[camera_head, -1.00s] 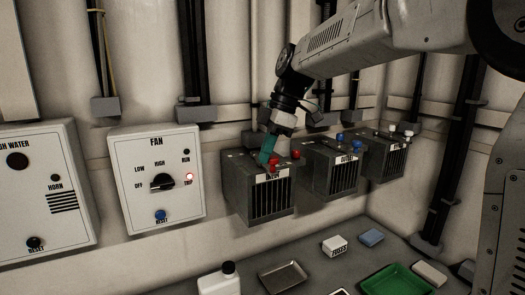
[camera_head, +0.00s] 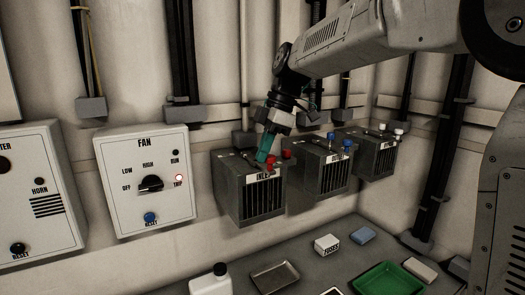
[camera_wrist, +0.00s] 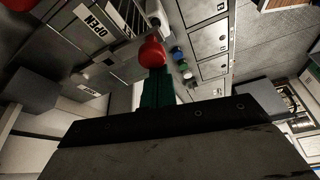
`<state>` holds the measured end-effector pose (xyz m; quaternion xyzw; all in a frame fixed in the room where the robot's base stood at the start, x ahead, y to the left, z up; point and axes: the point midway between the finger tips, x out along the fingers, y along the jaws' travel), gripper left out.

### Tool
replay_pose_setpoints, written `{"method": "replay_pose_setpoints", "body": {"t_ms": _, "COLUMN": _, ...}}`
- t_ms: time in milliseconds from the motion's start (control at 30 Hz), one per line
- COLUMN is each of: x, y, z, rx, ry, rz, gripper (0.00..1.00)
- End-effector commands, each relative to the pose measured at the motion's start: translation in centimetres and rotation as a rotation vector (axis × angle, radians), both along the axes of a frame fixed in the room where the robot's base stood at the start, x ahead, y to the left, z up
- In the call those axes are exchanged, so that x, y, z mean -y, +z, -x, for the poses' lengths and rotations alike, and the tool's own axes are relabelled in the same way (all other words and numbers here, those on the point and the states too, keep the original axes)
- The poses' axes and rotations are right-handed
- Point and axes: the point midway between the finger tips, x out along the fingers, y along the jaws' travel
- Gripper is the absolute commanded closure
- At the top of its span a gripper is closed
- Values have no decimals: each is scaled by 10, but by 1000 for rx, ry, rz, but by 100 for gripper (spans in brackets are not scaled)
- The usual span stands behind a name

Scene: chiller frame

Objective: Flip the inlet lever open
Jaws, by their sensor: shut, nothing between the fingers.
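The inlet box (camera_head: 250,198) is a grey louvred box on the wall with a partly covered label on its front edge. Two red knobs show on its top, one (camera_head: 271,168) in front of my fingers and one (camera_head: 286,155) to the right. My gripper (camera_head: 263,158) has teal fingers, shut and pointing down just behind the front red knob. In the wrist view a red knob (camera_wrist: 151,53) is right at the tips of the teal fingers (camera_wrist: 157,88); I cannot tell if they touch. An "OPEN" label (camera_wrist: 90,22) shows in that view. The lever's shaft is mostly hidden.
Two similar boxes stand to the right, one with blue knobs (camera_head: 320,177) and one with white knobs (camera_head: 372,158). The fan panel (camera_head: 147,185) is to the left with its trip lamp lit. Below, a bench holds a bottle (camera_head: 211,281), a metal tray (camera_head: 274,277) and a green tray (camera_head: 389,281).

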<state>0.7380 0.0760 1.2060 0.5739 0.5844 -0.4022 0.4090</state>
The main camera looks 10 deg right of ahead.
Motion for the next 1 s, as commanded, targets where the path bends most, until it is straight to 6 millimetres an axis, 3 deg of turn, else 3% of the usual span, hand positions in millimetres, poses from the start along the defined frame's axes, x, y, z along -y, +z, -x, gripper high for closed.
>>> {"method": "replay_pose_setpoints", "body": {"t_ms": 133, "x": -12, "y": 2, "z": 1, "rx": 2, "ry": 0, "rz": 3, "gripper": 100}}
{"method": "replay_pose_setpoints", "body": {"t_ms": 267, "x": -38, "y": 5, "z": 2, "rx": 2, "ry": 0, "rz": 1, "gripper": 100}}
{"method": "replay_pose_setpoints", "body": {"t_ms": 500, "x": -16, "y": 60, "z": -1, "rx": 4, "ry": -6, "rz": 0, "gripper": 100}}
{"method": "replay_pose_setpoints", "body": {"t_ms": 633, "x": -8, "y": 81, "z": -1, "rx": 2, "ry": -6, "rz": 0, "gripper": 100}}
{"method": "replay_pose_setpoints", "body": {"t_ms": 800, "x": -2, "y": 96, "z": -2, "rx": 1, "ry": -7, "rz": 0, "gripper": 100}}
{"method": "replay_pose_setpoints", "body": {"t_ms": 1000, "x": -1, "y": 100, "z": -1, "rx": -1, "ry": -6, "rz": 0, "gripper": 100}}
